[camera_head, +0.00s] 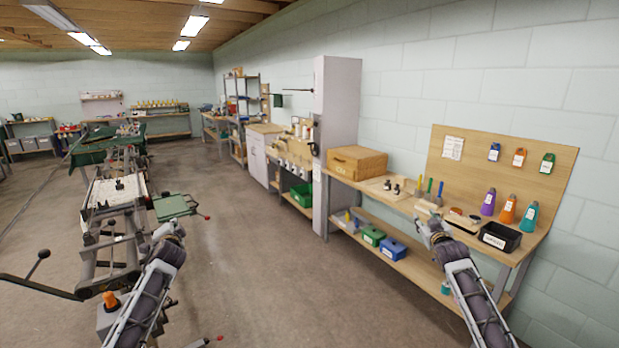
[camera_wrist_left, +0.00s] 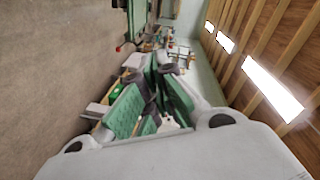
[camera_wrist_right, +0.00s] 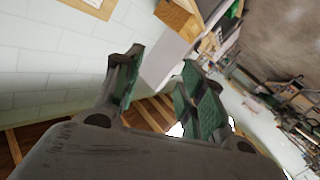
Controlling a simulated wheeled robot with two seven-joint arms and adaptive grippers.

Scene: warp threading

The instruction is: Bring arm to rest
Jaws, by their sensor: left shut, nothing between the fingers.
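My left gripper (camera_head: 168,230) is raised in front of the machine on the left of the head view. In the left wrist view its green-padded fingers (camera_wrist_left: 160,68) meet at the tips, shut with nothing between them. My right gripper (camera_head: 430,224) is raised in front of the workbench (camera_head: 405,203) on the right, hiding part of its front edge. In the right wrist view its two fingers (camera_wrist_right: 158,66) stand apart and the space between them is empty. Whether the right gripper touches the bench cannot be told.
A machine with long levers (camera_head: 105,215) and a green plate (camera_head: 175,205) stands close to the left arm. The bench holds a wooden box (camera_head: 357,162), a black tray (camera_head: 500,237) and several coloured cones (camera_head: 508,209). Open floor (camera_head: 265,270) lies between machine and bench.

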